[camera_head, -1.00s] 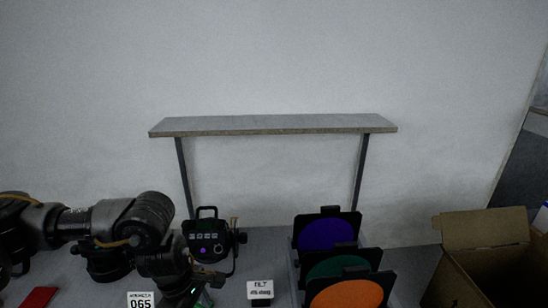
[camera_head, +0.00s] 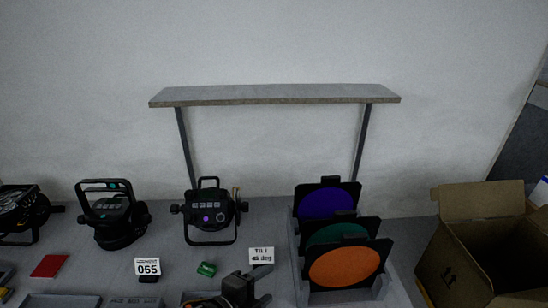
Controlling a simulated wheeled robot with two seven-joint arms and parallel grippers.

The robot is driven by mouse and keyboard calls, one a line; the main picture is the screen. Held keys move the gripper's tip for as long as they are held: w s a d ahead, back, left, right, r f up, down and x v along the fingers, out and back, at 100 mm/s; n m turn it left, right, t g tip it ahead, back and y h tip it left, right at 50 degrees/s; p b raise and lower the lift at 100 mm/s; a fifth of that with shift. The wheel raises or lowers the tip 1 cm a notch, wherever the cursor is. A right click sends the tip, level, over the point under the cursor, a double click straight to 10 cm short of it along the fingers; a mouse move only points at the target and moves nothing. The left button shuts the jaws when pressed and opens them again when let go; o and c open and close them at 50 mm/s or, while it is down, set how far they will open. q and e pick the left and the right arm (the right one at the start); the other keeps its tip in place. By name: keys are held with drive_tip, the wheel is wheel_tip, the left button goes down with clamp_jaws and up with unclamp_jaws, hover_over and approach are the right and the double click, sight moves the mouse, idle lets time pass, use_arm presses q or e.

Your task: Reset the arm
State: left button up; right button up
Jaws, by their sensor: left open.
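My left gripper (camera_head: 262,286) shows at the bottom edge of the head view, low over the grey table. Its jaws are open and point to the right, and I see nothing between them. Most of my left arm is out of the frame. A black par can (camera_head: 209,212) stands in its yoke on the table behind the gripper, apart from it. My right gripper is not in view.
Purple (camera_head: 325,204), green (camera_head: 338,236) and orange (camera_head: 345,267) filters stand in a grey rack right of the gripper. An open cardboard box (camera_head: 455,265) is at the right. A 065 sign (camera_head: 147,267), tilt card (camera_head: 262,256), green piece (camera_head: 207,269) and red piece (camera_head: 50,266) lie in front.

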use_arm(q)
drive_tip(key=s+a+f+n+g+y, duration=0.3)
drive_tip(key=s+a+f+n+y, duration=0.1)
drive_tip(key=s+a+f+n, duration=0.55)
drive_tip(key=s+a+f+n+g+y, duration=0.4)
drive_tip(key=s+a+f+n, duration=0.4)
drive_tip(key=a+n, duration=0.4)
wheel_tip(320, 180, down, 29)
drive_tip(key=s+m+b, duration=0.1)
drive_tip(key=s+b, duration=0.1)
drive_tip(key=b, duration=0.3)
drive_tip(key=s+a+f+g+b, duration=0.1)
drive_tip(key=s+f+b, duration=0.1)
drive_tip(key=s+f, duration=0.6)
drive_tip(key=s+a+f+g+b, duration=0.1)
drive_tip(key=s+a+f+b, duration=0.1)
drive_tip(key=s+f, duration=0.6)
wheel_tip(320, 180, down, 5)
drive_tip(key=shift+s+a+f+b, duration=0.2)
drive_tip(key=shift+a+b, duration=0.05)
drive_tip(key=shift+b, duration=0.25)
